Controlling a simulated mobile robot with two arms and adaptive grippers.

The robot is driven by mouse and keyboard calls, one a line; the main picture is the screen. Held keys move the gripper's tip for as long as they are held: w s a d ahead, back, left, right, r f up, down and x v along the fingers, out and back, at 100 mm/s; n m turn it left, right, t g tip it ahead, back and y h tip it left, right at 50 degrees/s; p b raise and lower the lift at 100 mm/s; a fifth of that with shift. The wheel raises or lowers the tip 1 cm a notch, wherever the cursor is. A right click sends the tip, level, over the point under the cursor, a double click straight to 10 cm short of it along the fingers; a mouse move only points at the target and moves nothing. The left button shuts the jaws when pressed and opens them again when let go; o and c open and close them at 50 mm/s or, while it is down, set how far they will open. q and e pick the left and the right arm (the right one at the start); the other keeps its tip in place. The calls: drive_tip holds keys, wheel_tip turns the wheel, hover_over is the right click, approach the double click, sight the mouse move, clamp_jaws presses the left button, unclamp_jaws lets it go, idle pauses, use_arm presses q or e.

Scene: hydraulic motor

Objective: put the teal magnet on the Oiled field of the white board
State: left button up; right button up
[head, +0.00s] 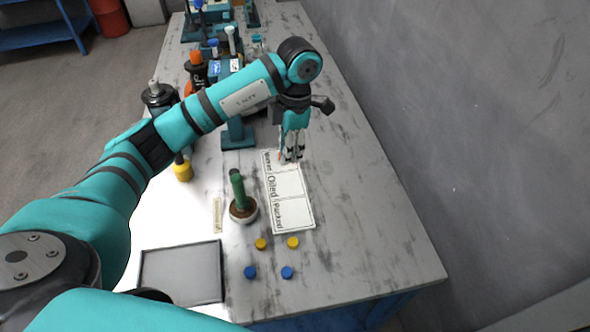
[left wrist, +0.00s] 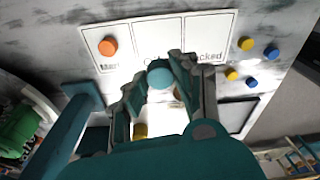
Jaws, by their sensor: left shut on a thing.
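The white board (head: 291,186) lies flat on the table with three fields, the middle one labelled Oiled and the nearest labelled Packed. It also shows in the left wrist view (left wrist: 217,28). The teal magnet (left wrist: 160,72) is a round disc between the fingertips of my left gripper (left wrist: 160,82). In the left wrist view it appears in front of the lower part of the Oiled field and partly covers that label. My left gripper (head: 291,156) is shut on it at the board's far end in the head view. Its exact height above the board cannot be told. My right gripper is not seen.
An orange magnet (left wrist: 107,46) sits on the board's left field in the wrist view. Yellow magnets (head: 293,242) and blue magnets (head: 287,272) lie nearer. A potted green plant (head: 238,190) stands beside the board; a grey tray (head: 182,273) lies nearer left.

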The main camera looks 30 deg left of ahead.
use_arm(q)
hover_over(287, 184)
wheel_tip(287, 184, down, 5)
drive_tip(key=shift+d+r+p, duration=0.1)
drive_tip(key=shift+d+p, duration=0.05)
drive_tip(key=shift+p, duration=0.15)
wheel_tip(287, 184, down, 4)
drive_tip(key=shift+w+f+p, duration=0.1)
drive_tip(key=shift+f+p, duration=0.1)
drive_tip(key=shift+p, duration=0.15)
drive_tip(key=shift+f, duration=0.3)
drive_tip(key=o, duration=0.8)
drive_tip(key=shift+o, duration=0.2)
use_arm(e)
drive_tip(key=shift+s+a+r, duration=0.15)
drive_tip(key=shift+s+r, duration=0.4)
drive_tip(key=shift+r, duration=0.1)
